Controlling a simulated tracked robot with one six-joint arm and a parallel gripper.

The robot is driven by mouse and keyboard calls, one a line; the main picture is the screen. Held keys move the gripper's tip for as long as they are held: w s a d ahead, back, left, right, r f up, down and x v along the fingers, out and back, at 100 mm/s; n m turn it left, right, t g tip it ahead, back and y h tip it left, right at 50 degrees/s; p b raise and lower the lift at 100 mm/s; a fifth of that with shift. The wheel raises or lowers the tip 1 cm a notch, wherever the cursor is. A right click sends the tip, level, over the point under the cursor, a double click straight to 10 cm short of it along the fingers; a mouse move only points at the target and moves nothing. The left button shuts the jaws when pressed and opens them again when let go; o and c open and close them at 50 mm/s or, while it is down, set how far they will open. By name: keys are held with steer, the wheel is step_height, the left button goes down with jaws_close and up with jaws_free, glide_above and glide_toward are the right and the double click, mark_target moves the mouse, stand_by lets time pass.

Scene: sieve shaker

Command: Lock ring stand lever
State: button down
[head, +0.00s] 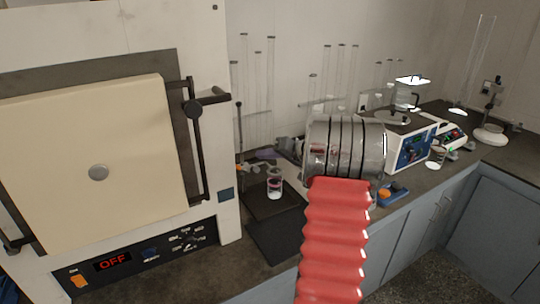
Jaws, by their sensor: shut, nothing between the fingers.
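A thin dark upright rod (239,130), which looks like the ring stand, stands just right of the large oven. Small orange and dark parts show low on it, too small to tell a lever apart. My arm, in a red ribbed sleeve, rises from the bottom to a silver banded section at the centre. My gripper (284,145) shows as small grey parts at the left end of that section. It is shut and empty, to the right of the rod and apart from it in the picture. The silver section hides part of the bench behind.
The oven (215,120), its display reading OFF, fills the left side. Tall glass tubes line the wall. A blue-panelled instrument (410,148) and another stand (490,115) are at right.

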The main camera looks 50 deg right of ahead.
mark_target(239, 168)
steer(key=w+a+f, duration=0.3)
steer(key=w+f, duration=0.2)
steer(key=w, duration=0.1)
steer(key=shift+w, duration=0.35)
steer(key=shift+a, duration=0.1)
steer(key=shift+a, duration=0.15)
stand_by(0.4)
